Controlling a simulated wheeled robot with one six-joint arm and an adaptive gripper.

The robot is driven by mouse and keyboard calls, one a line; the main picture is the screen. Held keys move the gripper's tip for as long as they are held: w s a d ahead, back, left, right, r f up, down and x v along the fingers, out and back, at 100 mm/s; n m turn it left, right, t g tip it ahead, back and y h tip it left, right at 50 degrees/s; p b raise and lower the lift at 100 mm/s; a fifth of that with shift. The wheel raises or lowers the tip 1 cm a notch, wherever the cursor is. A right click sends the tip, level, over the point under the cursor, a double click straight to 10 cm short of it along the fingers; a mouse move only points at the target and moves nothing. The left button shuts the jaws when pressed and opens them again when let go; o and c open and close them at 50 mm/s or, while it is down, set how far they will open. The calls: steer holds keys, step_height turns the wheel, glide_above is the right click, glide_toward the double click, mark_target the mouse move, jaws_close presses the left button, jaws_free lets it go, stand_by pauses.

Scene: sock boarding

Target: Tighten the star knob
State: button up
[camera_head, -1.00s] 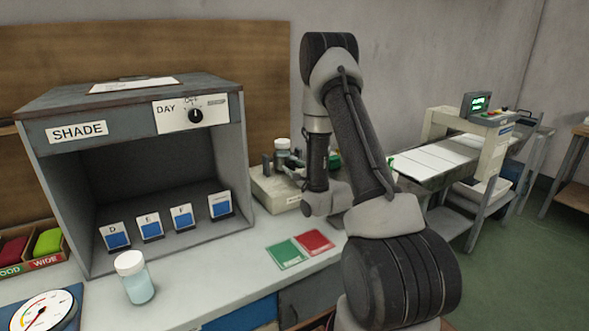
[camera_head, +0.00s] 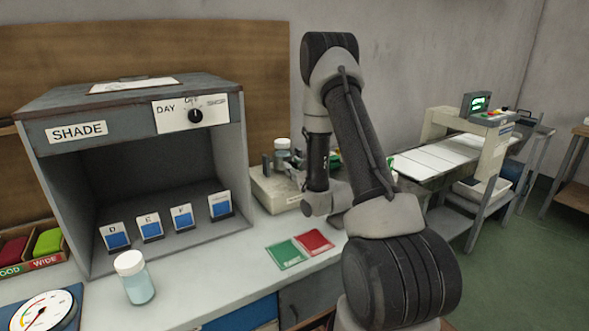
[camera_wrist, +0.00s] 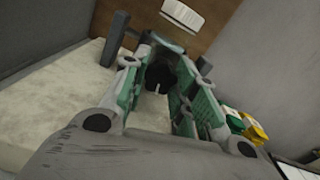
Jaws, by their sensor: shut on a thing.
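The star knob (camera_wrist: 160,74) shows as a dark, lobed shape between the fingertips in the wrist view. My gripper (camera_wrist: 163,78), with green-faced fingers, is closed around it, and the fingers hide its sides. The knob belongs to a cream-coloured device (camera_head: 270,193) on the bench, which carries a dark upright post (camera_head: 267,164). In the head view my wrist and arm cover the knob and most of my gripper.
The grey shade cabinet (camera_head: 60,180) stands left of the device. A green card (camera_head: 286,254) and a red card (camera_head: 313,242) lie on the bench in front. A second jar (camera_head: 135,280) stands at the front left. Yellow and green items (camera_wrist: 250,128) lie right of my gripper.

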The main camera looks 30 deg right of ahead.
steer(key=shift+f, duration=0.1)
stand_by(0.3)
steer(key=o, duration=1.1)
steer(key=shift+c, duration=0.2)
steer(key=s, duration=0.7)
steer(key=shift+s+d, duration=0.15)
steer(key=shift+s, duration=0.15)
